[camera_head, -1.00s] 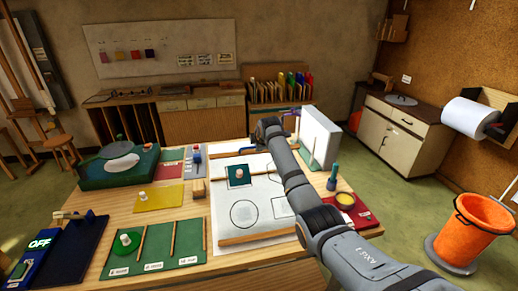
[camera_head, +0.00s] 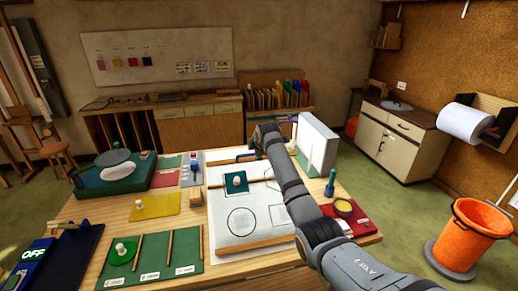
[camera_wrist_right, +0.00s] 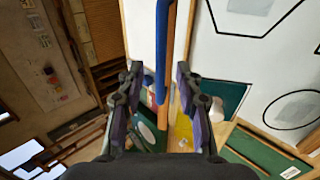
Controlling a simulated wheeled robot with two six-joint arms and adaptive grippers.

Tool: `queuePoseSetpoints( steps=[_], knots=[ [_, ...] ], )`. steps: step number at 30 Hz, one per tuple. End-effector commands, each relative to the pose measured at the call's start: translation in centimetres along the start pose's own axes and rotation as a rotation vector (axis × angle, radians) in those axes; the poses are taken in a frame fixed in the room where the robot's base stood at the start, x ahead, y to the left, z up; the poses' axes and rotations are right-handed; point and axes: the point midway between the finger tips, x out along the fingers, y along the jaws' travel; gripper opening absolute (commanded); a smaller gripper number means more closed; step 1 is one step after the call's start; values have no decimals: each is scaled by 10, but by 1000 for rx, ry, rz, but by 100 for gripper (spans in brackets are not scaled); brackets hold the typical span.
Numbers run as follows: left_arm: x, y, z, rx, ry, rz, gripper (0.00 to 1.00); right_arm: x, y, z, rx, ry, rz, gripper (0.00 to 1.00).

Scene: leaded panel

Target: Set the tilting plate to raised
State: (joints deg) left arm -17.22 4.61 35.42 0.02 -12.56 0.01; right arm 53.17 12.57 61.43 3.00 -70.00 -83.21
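The likely tilting plate is the white board (camera_head: 268,220) with outlined shapes, which appears to lie flat on the table. I cannot be sure that it is the named plate. No grip on the bar shows. In the head view the right gripper is mostly hidden by its own arm. My left gripper is not in view.
A white upright block (camera_head: 316,143) stands beside the right arm. A green square with a white knob (camera_head: 236,183) lies on the board. A green slotted tray (camera_head: 152,259), a yellow mat (camera_head: 155,206) and a red tray (camera_head: 361,223) lie around it.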

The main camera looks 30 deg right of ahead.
Motion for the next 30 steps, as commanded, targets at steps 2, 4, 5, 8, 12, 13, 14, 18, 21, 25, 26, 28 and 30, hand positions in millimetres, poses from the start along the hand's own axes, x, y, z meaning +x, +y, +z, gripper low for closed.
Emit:
queuePoseSetpoints(
  steps=[2,4,5,8,12,13,14,18,21,25,26,28,30],
  knots=[
    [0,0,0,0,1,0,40,-17,0,0,-1,-1,4,35],
    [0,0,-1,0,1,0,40,-34,0,0,-1,-1,4,35],
    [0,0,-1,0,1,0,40,-42,0,0,0,-1,4,35],
    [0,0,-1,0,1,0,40,-66,1,0,-1,0,5,35],
    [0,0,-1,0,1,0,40,-90,0,1,0,-1,3,35],
    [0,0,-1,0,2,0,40,-93,0,1,0,-1,3,35],
    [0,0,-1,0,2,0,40,-96,0,1,0,-1,2,35],
    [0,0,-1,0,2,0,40,-102,0,1,0,-1,1,35],
    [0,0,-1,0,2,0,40,-102,0,1,0,-1,0,35],
    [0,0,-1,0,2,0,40,-102,0,1,0,-1,0,35],
    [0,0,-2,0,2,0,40,-102,0,1,0,-1,1,35],
    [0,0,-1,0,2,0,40,-102,0,1,0,-1,1,35],
    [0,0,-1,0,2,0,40,-102,0,1,0,-1,1,35]
  ],
)
